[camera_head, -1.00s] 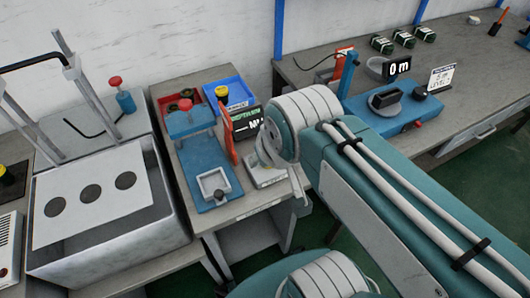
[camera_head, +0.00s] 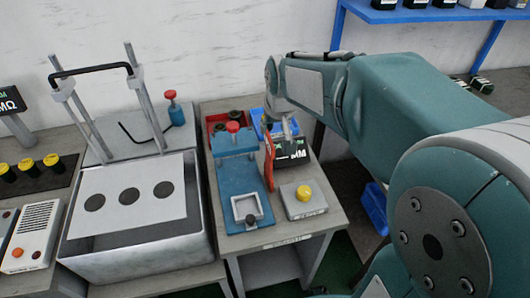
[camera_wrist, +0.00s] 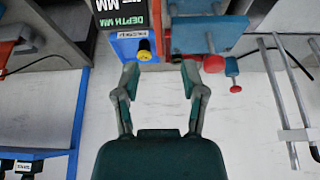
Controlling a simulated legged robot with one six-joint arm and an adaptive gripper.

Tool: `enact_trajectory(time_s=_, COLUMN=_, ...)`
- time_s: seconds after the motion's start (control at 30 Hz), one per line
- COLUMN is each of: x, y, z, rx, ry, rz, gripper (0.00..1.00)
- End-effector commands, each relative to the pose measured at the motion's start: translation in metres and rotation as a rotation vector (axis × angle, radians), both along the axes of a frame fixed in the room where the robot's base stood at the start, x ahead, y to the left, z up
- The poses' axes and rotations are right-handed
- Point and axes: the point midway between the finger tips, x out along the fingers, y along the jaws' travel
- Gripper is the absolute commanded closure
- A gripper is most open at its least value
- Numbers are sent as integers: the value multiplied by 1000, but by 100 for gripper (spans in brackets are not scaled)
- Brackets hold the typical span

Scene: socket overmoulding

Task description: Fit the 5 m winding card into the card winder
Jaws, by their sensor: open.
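Neither the card winder nor the 5 m winding card can be made out in the current views. My arm covers much of the right side of the head view. My gripper (camera_wrist: 159,73) is open in the wrist view, its two fingers apart with nothing between them. Beyond the fingertips are a blue bin (camera_wrist: 124,44), a yellow-topped item (camera_wrist: 145,52) and a blue press (camera_wrist: 218,22). In the head view the gripper end is over the small bench near the blue bin, and its fingers are not clear.
The small bench carries the blue press (camera_head: 235,180), a depth display (camera_head: 292,149) and a yellow-button box (camera_head: 303,200). A tank with a holed lid (camera_head: 130,198) stands left.

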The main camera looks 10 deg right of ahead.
Motion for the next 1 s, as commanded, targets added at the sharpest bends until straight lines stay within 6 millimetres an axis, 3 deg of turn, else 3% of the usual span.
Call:
enact_trajectory(time_s=0.1, x=15, y=0, z=-9, rx=0, ry=8, rz=0, gripper=46)
enact_trajectory(time_s=0.27, x=23, y=0, z=-19, rx=0, ry=11, rz=0, gripper=46)
enact_trajectory(time_s=0.5, x=37, y=0, z=-54, rx=0, ry=11, rz=0, gripper=46)
enact_trajectory(time_s=0.67, x=41, y=-1, z=-65, rx=0, ry=9, rz=0, gripper=46)
enact_trajectory(time_s=1.0, x=54, y=-2, z=-109, rx=0, ry=11, rz=0, gripper=46)
